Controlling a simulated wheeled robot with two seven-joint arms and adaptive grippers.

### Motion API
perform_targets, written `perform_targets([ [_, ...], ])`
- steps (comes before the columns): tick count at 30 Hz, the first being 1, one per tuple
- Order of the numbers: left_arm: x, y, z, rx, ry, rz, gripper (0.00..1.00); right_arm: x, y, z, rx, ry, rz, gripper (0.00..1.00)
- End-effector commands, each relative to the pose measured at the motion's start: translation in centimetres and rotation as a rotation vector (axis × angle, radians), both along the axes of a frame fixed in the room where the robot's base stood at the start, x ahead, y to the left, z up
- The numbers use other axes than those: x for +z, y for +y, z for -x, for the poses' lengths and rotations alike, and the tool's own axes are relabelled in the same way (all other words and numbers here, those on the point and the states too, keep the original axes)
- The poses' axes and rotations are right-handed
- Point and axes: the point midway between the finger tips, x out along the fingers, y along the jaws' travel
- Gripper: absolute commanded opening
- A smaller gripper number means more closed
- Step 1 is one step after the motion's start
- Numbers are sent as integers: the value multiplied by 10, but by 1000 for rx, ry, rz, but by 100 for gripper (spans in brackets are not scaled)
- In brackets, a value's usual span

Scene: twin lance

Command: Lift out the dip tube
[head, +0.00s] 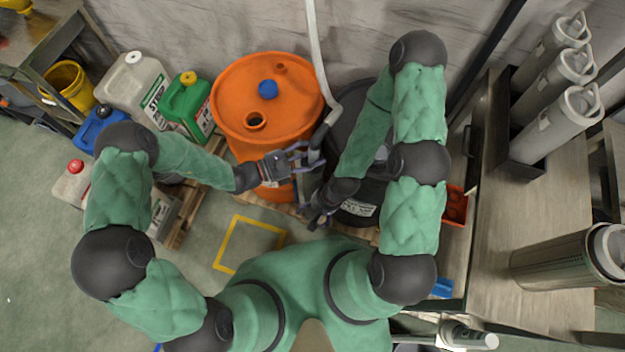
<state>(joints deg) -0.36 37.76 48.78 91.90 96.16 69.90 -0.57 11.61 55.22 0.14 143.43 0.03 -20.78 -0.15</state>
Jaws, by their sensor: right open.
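A pale tube (318,55) comes down from the top edge to an elbow and a dark fitting beside the black drum (360,115). Its lower end is hidden among my grippers and the drum, so I cannot tell whether it sits in an opening. My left gripper (305,155) is at the dark fitting, between the orange drum (228,95) and the black drum. Whether its fingers close on the fitting is unclear. My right gripper (317,218) is open, lower down, at the near left side of the black drum.
The orange drum has an open hole (256,122) and a blue cap (268,89). Several canisters, including a green one (187,103), stand left. A bench (540,200) with grey cylinders (560,125) bounds the right. A yellow floor square (249,244) is clear.

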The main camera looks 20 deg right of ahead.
Motion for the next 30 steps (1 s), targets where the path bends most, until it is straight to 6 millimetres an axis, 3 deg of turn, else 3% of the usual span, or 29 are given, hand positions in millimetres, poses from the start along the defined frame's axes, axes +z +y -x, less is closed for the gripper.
perform_targets([
  [1,-1,-1,4,-7,6,0,53,0,0,0,0,0,0,86],
  [6,-1,-1,4,-7,6,1,8,0,0,0,0,0,0,86],
  [13,6,-1,4,-9,6,3,7,5,0,0,0,0,0,86],
  [20,27,-1,4,-8,6,3,7,24,0,0,0,0,0,86],
  [21,30,-1,4,-8,6,2,1,27,0,0,0,0,0,86],
  [30,55,0,1,-3,2,1,0,49,0,0,0,0,0,86],
])
